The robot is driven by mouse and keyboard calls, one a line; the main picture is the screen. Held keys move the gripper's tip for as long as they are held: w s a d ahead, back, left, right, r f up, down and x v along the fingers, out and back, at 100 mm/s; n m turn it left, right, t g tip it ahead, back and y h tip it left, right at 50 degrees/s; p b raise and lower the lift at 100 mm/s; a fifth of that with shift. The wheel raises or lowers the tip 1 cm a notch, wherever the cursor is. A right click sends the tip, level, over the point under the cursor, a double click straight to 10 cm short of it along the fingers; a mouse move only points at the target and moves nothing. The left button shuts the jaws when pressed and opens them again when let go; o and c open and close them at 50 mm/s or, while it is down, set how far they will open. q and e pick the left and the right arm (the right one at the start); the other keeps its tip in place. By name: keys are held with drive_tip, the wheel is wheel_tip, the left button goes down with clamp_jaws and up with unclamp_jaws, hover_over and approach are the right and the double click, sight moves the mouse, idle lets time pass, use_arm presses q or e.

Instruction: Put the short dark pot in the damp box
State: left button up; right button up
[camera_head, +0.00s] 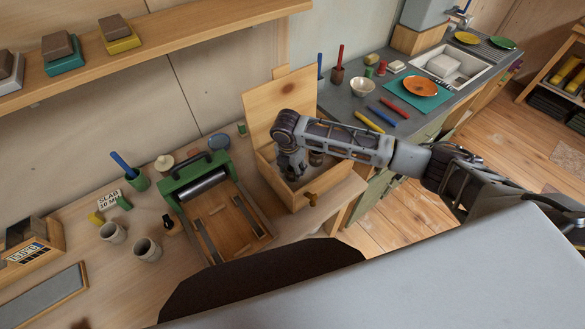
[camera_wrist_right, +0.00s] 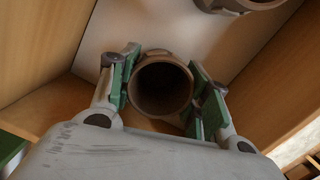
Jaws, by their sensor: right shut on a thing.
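The damp box is the wooden box (camera_head: 328,182) on the bench, with its lid (camera_head: 284,102) standing open at the back. My right gripper (camera_head: 291,173) reaches down inside it. In the right wrist view, the gripper (camera_wrist_right: 161,92) is shut on a round brown-grey pot (camera_wrist_right: 161,88), its green pads on either side of the rim. The pot's height is hard to judge from above. A second pot (camera_head: 316,158) stands in the box to the right of the gripper; it also shows at the top of the right wrist view (camera_wrist_right: 238,5). My left gripper is not in view.
A green slab roller (camera_head: 188,180) stands left of the box. Two grey cups (camera_head: 147,248) and a green holder (camera_head: 138,182) are farther left. A counter with a white bowl (camera_head: 362,88) and coloured tools lies behind to the right. A shelf runs above.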

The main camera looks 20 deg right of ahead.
drive_tip(key=shift+f, duration=0.1)
drive_tip(key=o, duration=1.2)
wheel_tip(320, 180, up, 12)
drive_tip(key=a, duration=0.1)
drive_tip(key=shift+s+b, duration=0.45)
drive_tip(key=shift+a, duration=0.1)
